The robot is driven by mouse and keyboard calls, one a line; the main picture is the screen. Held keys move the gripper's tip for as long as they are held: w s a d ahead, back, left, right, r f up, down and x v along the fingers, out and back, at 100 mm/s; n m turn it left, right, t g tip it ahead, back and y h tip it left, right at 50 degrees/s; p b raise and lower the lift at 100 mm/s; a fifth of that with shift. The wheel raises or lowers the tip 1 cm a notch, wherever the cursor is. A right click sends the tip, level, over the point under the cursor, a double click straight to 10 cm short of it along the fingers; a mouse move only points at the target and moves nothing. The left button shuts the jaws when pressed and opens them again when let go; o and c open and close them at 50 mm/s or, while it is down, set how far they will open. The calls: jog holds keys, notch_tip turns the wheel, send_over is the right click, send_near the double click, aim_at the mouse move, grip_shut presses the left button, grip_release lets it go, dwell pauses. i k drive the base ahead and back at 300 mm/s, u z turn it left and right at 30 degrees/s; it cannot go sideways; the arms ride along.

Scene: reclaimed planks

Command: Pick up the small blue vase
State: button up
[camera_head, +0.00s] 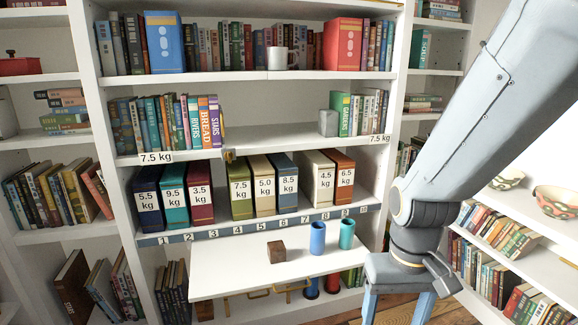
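A small blue vase (317,239), a plain upright cylinder, stands on the white pull-out board (225,279) in front of the bookcase. A teal cylinder (347,234) of similar size stands just to its right. My gripper (396,310) is at the lower right, pointing down, to the right of the vase and apart from it. Its two blue fingers are spread with nothing visible between them. The fingertips run out of the bottom of the picture.
A brown wooden cube (276,252) sits on the board left of the vase. Numbered weight-labelled binders (203,193) stand on the shelf behind. A side bookcase (510,254) with bowls stands at the right. The board's left part is clear.

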aim_at(317, 229)
jog(key=u, duration=0.6)
jog(key=i, duration=1.15)
jog(key=z, duration=0.65)
